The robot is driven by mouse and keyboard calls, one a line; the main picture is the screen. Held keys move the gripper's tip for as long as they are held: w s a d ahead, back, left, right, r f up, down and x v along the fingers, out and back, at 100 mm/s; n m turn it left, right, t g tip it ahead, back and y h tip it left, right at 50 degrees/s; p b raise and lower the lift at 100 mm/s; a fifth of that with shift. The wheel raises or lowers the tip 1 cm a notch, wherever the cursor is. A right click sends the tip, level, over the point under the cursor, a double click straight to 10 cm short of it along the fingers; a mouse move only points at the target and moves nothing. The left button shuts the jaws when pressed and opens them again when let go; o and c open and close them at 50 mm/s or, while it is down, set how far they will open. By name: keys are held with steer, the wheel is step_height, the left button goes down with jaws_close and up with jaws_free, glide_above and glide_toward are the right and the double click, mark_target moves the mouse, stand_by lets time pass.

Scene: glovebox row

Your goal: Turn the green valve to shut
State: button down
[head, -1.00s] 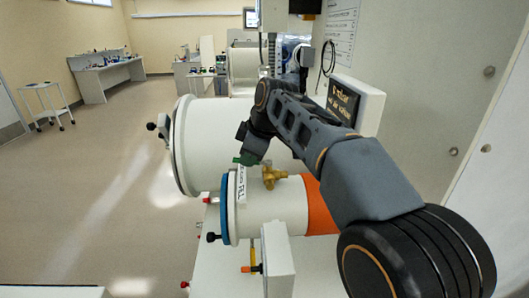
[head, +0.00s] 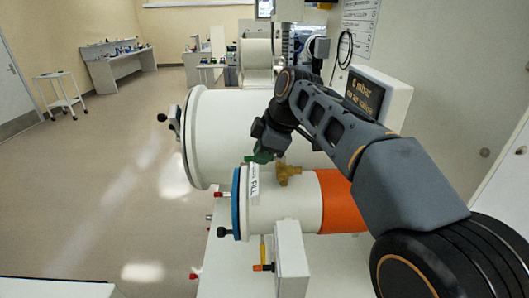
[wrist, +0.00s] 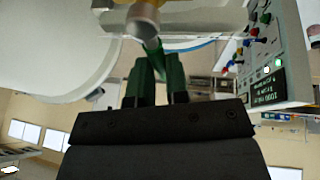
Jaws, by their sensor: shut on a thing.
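The green valve has a brass body (head: 287,174) on top of the small white cylinder, with its green handle (head: 262,157) at the body's left. In the wrist view the green handle (wrist: 153,52) runs from the round metal valve end (wrist: 143,22) down between my fingers. My gripper (wrist: 158,72) is shut on this handle, its two dark green fingers either side. In the head view my gripper (head: 261,152) is small and partly merges with the handle. The handle's exact angle is hard to tell.
The small cylinder (head: 280,212) has a blue ring (head: 236,203) and an orange band (head: 341,201). A large white cylinder (head: 225,125) stands close behind. A display box (head: 378,98) is to the right. Open floor (head: 90,190) lies left.

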steer(key=c, duration=1.1)
jaws_free()
steer(key=shift+r, duration=0.1)
steer(key=v, duration=1.3)
steer(key=shift+d+r+p, duration=0.15)
steer(key=shift+r+p, duration=0.15)
steer(key=shift+p, duration=0.15)
steer(key=s+d+f+m+t+h, duration=0.1)
steer(key=s+d+f+m, duration=0.3)
steer(key=f, duration=0.5)
steer(key=s+d+f+m+t+h, duration=0.1)
steer(key=s+d+f+m, duration=0.3)
steer(key=f+m, duration=0.4)
steer(key=s+d+f+m+h, duration=0.2)
steer(key=s+d+f+m, duration=0.2)
steer(key=f, duration=0.6)
steer(key=s+m, duration=0.2)
steer(key=m, duration=0.1)
steer(key=shift+s+d+t+h, duration=0.2)
steer(key=shift+t+h, duration=0.1)
steer(key=shift+t, duration=0.1)
